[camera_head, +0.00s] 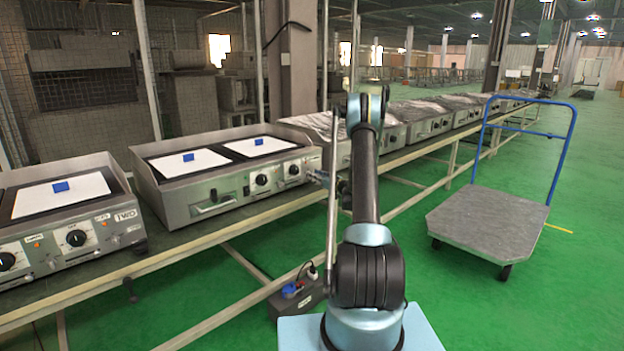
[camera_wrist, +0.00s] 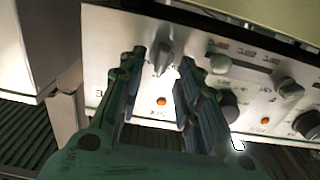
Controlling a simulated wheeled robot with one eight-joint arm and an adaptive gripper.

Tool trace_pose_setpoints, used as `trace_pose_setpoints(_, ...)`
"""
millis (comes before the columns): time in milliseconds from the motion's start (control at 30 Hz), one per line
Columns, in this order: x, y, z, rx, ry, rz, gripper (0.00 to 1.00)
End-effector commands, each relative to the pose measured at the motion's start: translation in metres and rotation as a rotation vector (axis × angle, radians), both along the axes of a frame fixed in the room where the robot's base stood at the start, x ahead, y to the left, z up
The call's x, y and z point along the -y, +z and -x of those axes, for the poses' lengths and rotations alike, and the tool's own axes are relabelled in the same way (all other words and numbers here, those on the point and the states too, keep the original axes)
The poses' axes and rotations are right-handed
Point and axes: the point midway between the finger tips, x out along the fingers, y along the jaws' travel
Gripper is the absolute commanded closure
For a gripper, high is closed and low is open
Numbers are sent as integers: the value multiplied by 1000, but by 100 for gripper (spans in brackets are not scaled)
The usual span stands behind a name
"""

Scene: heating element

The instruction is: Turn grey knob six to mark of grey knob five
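In the wrist view, a grey knob (camera_wrist: 162,57) on a metal control panel lies between the fingertips of my gripper (camera_wrist: 160,68). The two fingers are apart, one on each side of it. I cannot tell whether they touch it. A second, small grey knob (camera_wrist: 219,63) and a third one (camera_wrist: 289,88) sit to the right on the same panel. Labels are too small to read, so I cannot tell which is knob five or six. In the head view, my gripper (camera_head: 327,180) is at the right end of the front panel (camera_head: 230,190) of the middle heating unit.
Dark knobs (camera_wrist: 230,106) and an orange light (camera_wrist: 161,102) are on the panel in the wrist view. Another heating unit (camera_head: 65,215) stands left on the long workbench (camera_head: 190,263). A flat trolley (camera_head: 487,222) with a blue handle stands right on open green floor.

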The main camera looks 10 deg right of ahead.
Motion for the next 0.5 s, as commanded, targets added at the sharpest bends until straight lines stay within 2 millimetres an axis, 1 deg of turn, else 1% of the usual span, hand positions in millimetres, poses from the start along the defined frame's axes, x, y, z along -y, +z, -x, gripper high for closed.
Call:
trace_pose_setpoints(33, -4, 0, -5, 0, 1, 0, 68)
trace_pose_setpoints(200, -11, 0, -13, 0, 1, 0, 68)
trace_pose_setpoints(500, -12, 0, -15, 0, 0, 0, 68)
